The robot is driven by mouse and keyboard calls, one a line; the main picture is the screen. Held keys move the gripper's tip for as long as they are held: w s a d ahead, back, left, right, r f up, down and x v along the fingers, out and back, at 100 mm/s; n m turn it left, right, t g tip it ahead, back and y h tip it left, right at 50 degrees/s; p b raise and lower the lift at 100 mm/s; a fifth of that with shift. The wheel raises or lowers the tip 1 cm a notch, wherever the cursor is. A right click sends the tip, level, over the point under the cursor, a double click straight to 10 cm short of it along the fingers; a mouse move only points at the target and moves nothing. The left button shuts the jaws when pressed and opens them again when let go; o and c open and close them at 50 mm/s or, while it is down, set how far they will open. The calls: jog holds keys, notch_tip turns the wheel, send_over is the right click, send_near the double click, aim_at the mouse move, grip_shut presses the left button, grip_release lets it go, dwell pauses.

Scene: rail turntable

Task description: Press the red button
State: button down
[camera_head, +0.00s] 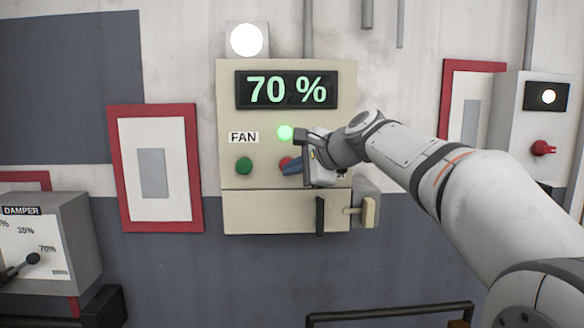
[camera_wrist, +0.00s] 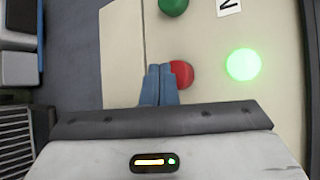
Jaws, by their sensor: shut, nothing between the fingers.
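The red button (camera_head: 285,162) is on the beige fan panel (camera_head: 235,205), right of the green button (camera_head: 244,166). In the wrist view the red button (camera_wrist: 182,74) shows beside the blue fingertips, partly covered by them. My gripper (camera_head: 290,169) is shut and empty, its fingertips (camera_wrist: 159,70) overlapping the button's edge in both views. I cannot tell whether they touch it. A green lamp (camera_head: 285,132) is lit above the red button, and the display (camera_head: 287,90) reads 70 %.
A lever (camera_head: 368,211) sticks out at the panel's lower right, below my gripper. A damper box (camera_head: 45,240) with a black handle stands at left. A box with a red knob (camera_head: 543,148) is at right. A dark rail (camera_head: 390,313) runs along the bottom.

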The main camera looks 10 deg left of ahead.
jog(key=shift+w, duration=0.15)
jog(key=shift+w+a, duration=0.1)
jog(key=shift+w, duration=0.05)
jog(key=shift+w+a+p, duration=0.1)
jog(key=shift+w+p, duration=0.3)
jog(key=shift+p, duration=0.1)
dwell(0.6)
jog(key=shift+s, duration=0.1)
jog(key=shift+s+d+b, duration=0.2)
jog(key=shift+s+b, duration=0.2)
jog(key=shift+s, duration=0.3)
jog(key=s+b, duration=0.1)
jog(key=s, duration=0.1)
jog(key=s+d+b, duration=0.1)
jog(key=s, duration=0.2)
jog(key=shift+d, duration=0.15)
dwell(0.3)
jog(key=shift+w, duration=0.1)
dwell(0.4)
